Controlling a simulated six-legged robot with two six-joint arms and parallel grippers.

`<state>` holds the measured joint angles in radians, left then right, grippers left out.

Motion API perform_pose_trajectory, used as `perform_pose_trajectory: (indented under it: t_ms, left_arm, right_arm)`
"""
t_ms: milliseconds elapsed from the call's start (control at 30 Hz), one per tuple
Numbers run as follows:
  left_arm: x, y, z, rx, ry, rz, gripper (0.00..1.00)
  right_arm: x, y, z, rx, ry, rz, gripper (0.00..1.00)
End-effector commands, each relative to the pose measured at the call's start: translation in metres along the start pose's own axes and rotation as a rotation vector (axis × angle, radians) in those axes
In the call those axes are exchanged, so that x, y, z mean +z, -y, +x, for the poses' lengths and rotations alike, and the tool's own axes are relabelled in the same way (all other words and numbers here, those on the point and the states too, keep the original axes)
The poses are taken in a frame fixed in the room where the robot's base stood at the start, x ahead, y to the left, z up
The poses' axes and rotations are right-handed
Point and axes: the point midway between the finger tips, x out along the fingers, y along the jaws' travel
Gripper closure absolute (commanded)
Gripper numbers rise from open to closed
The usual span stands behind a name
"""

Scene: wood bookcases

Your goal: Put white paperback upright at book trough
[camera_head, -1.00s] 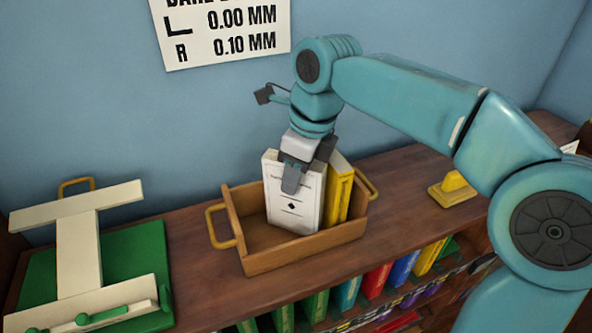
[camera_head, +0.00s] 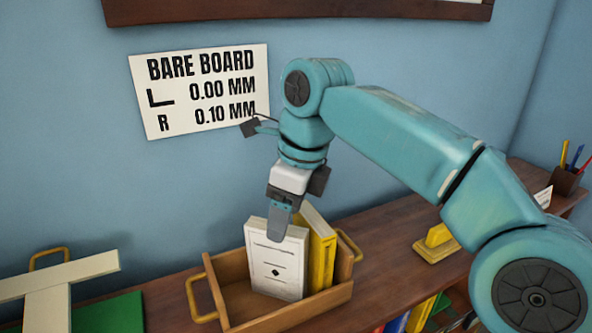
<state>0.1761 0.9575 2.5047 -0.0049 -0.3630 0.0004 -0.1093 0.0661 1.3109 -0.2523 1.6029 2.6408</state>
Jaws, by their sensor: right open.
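The white paperback (camera_head: 277,262) stands upright in the wooden book trough (camera_head: 232,269), beside a yellow book (camera_head: 320,252) on its right. The trough has yellow handles at its two ends. My right gripper (camera_head: 279,224) points down at the top of the white paperback. It is open, with one dark finger in front of the cover's upper edge; the other finger is hidden. I cannot tell whether the finger touches the book. My left gripper is not in view.
The trough stands on a wooden bookcase top (camera_head: 388,238). A yellow block (camera_head: 437,245) lies to its right, with a pen cup (camera_head: 568,181) farther back. A green board with a cream T-shaped piece (camera_head: 50,290) is at left. A sign (camera_head: 198,92) hangs on the blue wall.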

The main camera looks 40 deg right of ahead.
Motion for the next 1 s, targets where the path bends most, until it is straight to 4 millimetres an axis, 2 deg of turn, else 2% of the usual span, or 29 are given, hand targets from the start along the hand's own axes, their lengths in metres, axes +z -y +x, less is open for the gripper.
perform_pose_trajectory:
  t_ms: [33, 200, 400, 633, 1000]
  left_arm:
    - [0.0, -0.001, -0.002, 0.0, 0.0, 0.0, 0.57]
    - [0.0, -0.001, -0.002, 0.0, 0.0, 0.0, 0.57]
    - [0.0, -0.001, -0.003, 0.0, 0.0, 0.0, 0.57]
    - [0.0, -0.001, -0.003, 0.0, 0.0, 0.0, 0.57]
    - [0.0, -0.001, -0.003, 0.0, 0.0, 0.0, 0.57]
  right_arm:
    - [0.001, 0.0, -0.015, -0.002, 0.005, -0.001, 0.34]
    - [0.001, 0.0, -0.054, -0.002, 0.004, -0.001, 0.34]
    - [0.0, -0.001, -0.082, -0.002, 0.001, -0.001, 0.34]
    - [-0.001, -0.001, -0.095, -0.001, 0.001, -0.001, 0.34]
    - [-0.002, -0.001, -0.096, -0.001, 0.001, 0.0, 0.34]
